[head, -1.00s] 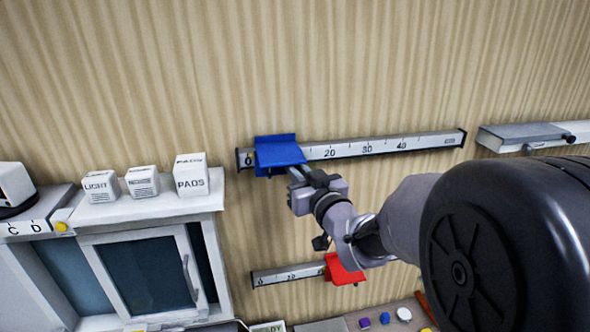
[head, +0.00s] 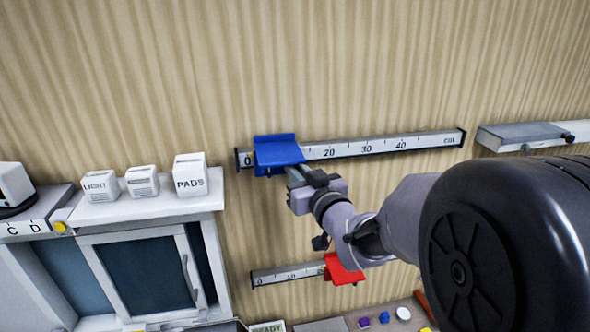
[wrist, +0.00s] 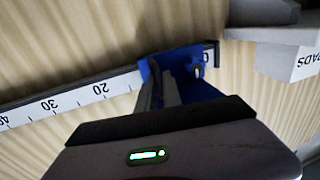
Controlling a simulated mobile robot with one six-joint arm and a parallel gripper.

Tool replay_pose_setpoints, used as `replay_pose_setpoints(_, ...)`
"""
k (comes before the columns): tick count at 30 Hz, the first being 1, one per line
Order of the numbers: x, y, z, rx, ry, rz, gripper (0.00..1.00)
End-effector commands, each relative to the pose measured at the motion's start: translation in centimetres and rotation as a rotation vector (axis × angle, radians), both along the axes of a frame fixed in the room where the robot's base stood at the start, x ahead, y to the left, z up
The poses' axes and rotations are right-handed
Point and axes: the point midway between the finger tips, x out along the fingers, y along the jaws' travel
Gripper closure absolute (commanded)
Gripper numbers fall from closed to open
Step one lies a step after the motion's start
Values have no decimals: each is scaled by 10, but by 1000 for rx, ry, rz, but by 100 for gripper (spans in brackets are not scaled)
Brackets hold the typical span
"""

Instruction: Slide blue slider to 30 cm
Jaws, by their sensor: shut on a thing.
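The blue slider (head: 276,152) sits on the upper wall rail (head: 350,147), near its left end. It covers the scale between 0 and 20, so the 10 mark is hidden. The marks 20, 30 and 40 show to its right. My gripper (head: 293,172) reaches it from the lower right and is shut on the slider's lower part. In the wrist view the slider (wrist: 185,72) lies at the fingertips (wrist: 165,85), and the rail's scale appears upside down.
A red slider (head: 341,270) sits on a shorter rail (head: 287,275) below. A white cabinet (head: 150,208) with labelled boxes, including PADS (head: 190,176), stands at the left. A grey shelf (head: 522,136) is at the right. The upper rail is clear right of the blue slider.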

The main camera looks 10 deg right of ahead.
Motion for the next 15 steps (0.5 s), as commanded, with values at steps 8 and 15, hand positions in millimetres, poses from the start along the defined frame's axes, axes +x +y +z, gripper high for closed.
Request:
replay_pose_setpoints(8,0,0,0,0,0,0,100)
replay_pose_setpoints(15,0,-6,0,-1,-1,-3,100)
